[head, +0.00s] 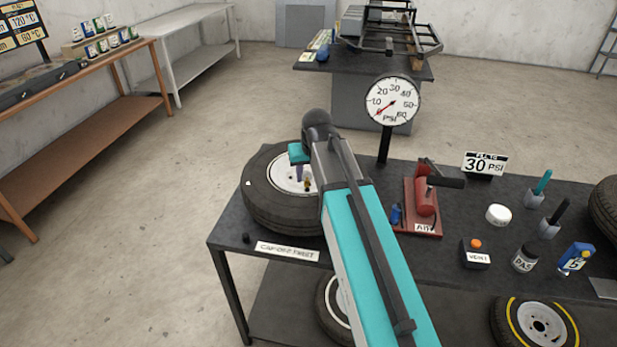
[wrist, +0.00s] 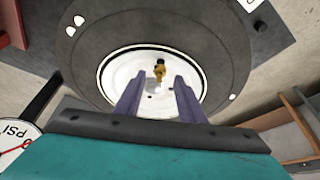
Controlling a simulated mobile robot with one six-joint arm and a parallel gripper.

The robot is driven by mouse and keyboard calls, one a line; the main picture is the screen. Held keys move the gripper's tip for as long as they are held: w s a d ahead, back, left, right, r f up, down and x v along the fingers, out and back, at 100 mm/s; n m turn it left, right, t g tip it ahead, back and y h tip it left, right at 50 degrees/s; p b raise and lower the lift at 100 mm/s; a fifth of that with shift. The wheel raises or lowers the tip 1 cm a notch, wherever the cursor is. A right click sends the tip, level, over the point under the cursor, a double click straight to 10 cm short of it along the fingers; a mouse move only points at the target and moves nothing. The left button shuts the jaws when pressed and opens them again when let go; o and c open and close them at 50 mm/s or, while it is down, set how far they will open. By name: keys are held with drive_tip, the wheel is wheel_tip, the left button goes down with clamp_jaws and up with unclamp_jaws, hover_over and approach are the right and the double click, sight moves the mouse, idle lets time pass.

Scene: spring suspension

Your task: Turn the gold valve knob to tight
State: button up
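The gold valve knob (wrist: 159,72), with a dark top, stands on the white wheel hub (wrist: 128,72). In the wrist view it shows beyond my fingertips, in line with the gap between them. My gripper (wrist: 157,84) is open, with its two purple fingers apart and nothing between them. In the head view, my gripper (head: 300,173) is over the hub, and the small gold knob (head: 307,184) shows beside a finger. The tire (head: 262,205) lies flat on the dark table. My arm hides part of the tire's right side.
A round PSI gauge (head: 392,101) on a post stands behind the tire, its needle near the low end. A red air pump (head: 424,205), a VENT button box (head: 475,254) and a "30 PSI" sign (head: 485,164) stand to the right. A small black cap (head: 246,238) lies by the table's front-left edge.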

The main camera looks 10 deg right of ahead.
sight(308, 181)
drive_tip(key=shift+p+x, duration=0.4)
drive_tip(key=shift+x, duration=1.2)
drive_tip(key=shift+d, duration=0.1)
clamp_jaws()
